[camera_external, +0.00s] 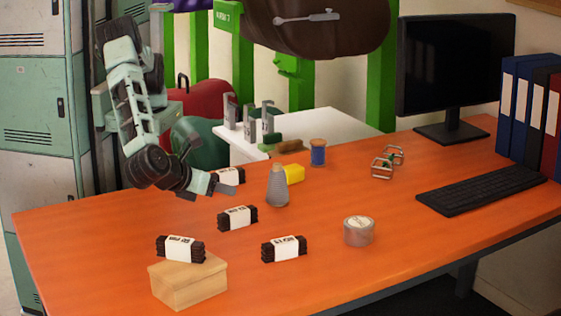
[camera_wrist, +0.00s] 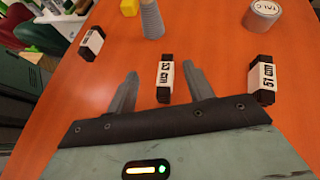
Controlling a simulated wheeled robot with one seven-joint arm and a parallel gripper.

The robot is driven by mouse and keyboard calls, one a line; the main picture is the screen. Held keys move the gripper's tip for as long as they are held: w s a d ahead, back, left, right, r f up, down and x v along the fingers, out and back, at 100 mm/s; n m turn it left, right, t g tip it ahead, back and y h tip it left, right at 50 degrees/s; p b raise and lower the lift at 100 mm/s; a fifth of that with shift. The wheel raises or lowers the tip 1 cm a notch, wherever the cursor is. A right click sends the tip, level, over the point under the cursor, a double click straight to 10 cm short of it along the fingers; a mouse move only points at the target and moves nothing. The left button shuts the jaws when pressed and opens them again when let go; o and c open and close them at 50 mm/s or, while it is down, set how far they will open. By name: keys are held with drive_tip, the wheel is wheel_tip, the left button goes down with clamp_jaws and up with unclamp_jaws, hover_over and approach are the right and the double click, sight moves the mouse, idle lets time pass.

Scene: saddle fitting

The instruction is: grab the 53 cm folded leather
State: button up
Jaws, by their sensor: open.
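Several dark folded leather bundles with white labels lie about. One (camera_external: 237,217) is mid-table and shows in the wrist view (camera_wrist: 165,78) between and beyond my fingertips; its label is small and may read 53. Another (camera_external: 284,248) lies nearer the front and shows at right in the wrist view (camera_wrist: 262,83), its label seemingly 51. A third (camera_external: 228,176) is at the table's back left, also in the wrist view (camera_wrist: 92,42). A fourth (camera_external: 180,248) sits on a wooden box. My gripper (camera_external: 215,190) is open and empty above the table's left part; its fingers show in the wrist view (camera_wrist: 160,85).
The wooden box (camera_external: 188,283) stands at the front left. Keyboard (camera_external: 482,190) and monitor (camera_external: 452,70) are at right. The orange table (camera_external: 330,285) is clear between objects.

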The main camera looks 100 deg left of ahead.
sight(226, 215)
drive_tip(key=s+d+f+m+t, duration=0.1)
drive_tip(key=s+d, duration=0.1)
drive_tip(key=s+d+f+m, duration=0.1)
drive_tip(key=s+d, duration=0.1)
drive_tip(key=s+d+m+t, duration=0.1)
drive_tip(key=s+d, duration=0.1)
drive_tip(key=d, duration=0.1)
drive_tip(key=shift+s+d+f+t, duration=0.1)
drive_tip(key=shift+s+f+t, duration=0.1)
drive_tip(key=shift+f+t, duration=0.15)
drive_tip(key=shift+f, duration=0.15)
drive_tip(key=x, duration=1.1)
drive_tip(key=shift+w+f+p, duration=0.1)
drive_tip(key=shift+f+p, duration=0.05)
drive_tip(key=shift+p, duration=0.15)
drive_tip(key=shift+s+p+x, duration=0.25)
drive_tip(key=shift+p+x, duration=0.1)
drive_tip(key=shift+x, duration=2.5)
clamp_jaws()
